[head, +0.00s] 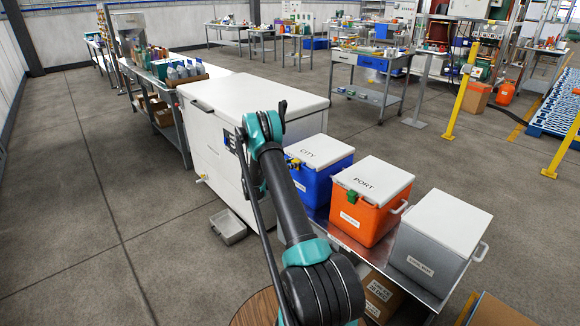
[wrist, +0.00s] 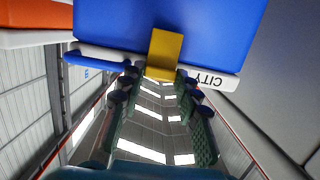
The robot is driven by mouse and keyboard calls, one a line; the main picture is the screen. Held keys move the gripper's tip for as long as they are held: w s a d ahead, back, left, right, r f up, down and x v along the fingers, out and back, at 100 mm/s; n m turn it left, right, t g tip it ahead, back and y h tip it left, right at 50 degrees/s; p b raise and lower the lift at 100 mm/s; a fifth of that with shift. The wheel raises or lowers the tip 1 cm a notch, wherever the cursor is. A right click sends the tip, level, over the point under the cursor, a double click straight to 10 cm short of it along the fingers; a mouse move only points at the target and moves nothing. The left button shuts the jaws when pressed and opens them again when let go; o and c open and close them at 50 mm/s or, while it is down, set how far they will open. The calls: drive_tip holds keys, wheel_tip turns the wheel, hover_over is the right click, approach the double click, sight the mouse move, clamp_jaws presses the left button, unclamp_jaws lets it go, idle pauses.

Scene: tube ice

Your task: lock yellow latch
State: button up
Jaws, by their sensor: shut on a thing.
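The blue cooler (head: 318,184) with a white lid marked CITY (head: 319,149) stands at the left end of a row of three. Its yellow latch (head: 293,163) shows on the front near the lid, partly behind my arm. In the wrist view, which is upside down, the yellow latch (wrist: 165,52) lies across the seam, from the blue body onto the lid's edge. My gripper (wrist: 160,78) has its fingertips on either side of the latch's lid end and is shut on it. The lid looks closed.
An orange cooler (head: 363,214) marked PORT with a green latch (head: 358,188) and a grey cooler (head: 428,256) stand to the right on a metal bench (head: 384,262). A large white chest (head: 217,150) stands behind and left. The floor at left is clear.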

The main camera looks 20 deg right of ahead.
drive_tip(key=shift+w+d+r+y, duration=0.1)
drive_tip(key=shift+d+r+y, duration=0.15)
drive_tip(key=shift+y, duration=0.35)
drive_tip(key=o, duration=0.9)
drive_tip(key=shift+a, duration=0.1)
drive_tip(key=v, duration=1.1)
drive_tip(key=shift+a+r, duration=0.15)
drive_tip(key=shift+a, duration=0.25)
